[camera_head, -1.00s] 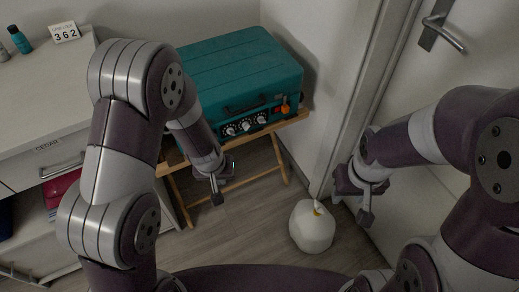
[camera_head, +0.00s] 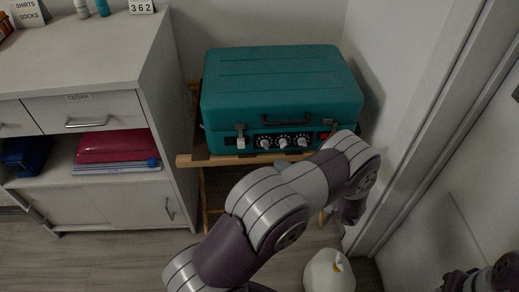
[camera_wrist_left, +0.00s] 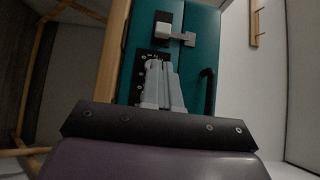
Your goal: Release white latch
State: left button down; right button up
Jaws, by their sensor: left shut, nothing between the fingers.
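The teal case (camera_head: 281,90) stands closed on a wooden folding stand. Its white latch (camera_head: 241,140) is at the front left, upright beside the row of knobs. In the left wrist view the white latch (camera_wrist_left: 163,31) shows at the top, its grey arm reaching right across the lid edge. My left gripper (camera_head: 348,212) is below and right of the case front, apart from the latch; in the left wrist view its fingers (camera_wrist_left: 162,68) are shut and empty, covering part of the knob panel. My right gripper (camera_head: 456,282) is dark and partly cut off at the lower right corner.
The wooden stand (camera_head: 192,160) carries the case. A white cabinet (camera_head: 150,110) stands left. A white rounded object (camera_head: 329,272) is on the floor below my left gripper. A wall and door frame (camera_head: 440,130) close off the right. A red latch (camera_head: 326,134) is at the case's front right.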

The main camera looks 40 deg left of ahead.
pick_arm(q)
jog(key=b, duration=0.2)
send_near(240, 147)
jog(key=w+a, duration=0.3)
jog(key=a, duration=0.1)
jog(key=shift+s+a, duration=0.15)
jog(key=shift+a, duration=0.7)
jog(key=shift+r, duration=0.1)
jog(key=shift+s+a+r, duration=0.1)
jog(key=shift+a, duration=0.05)
jog(key=shift+s+a+r+p, duration=0.2)
jog(key=shift+s+a+p, duration=0.55)
jog(key=shift+p, duration=0.4)
jog(key=shift+s+a+f, duration=0.1)
jog(key=shift+a+f, duration=0.1)
jog(key=shift+a, duration=0.05)
jog(key=shift+f, duration=0.1)
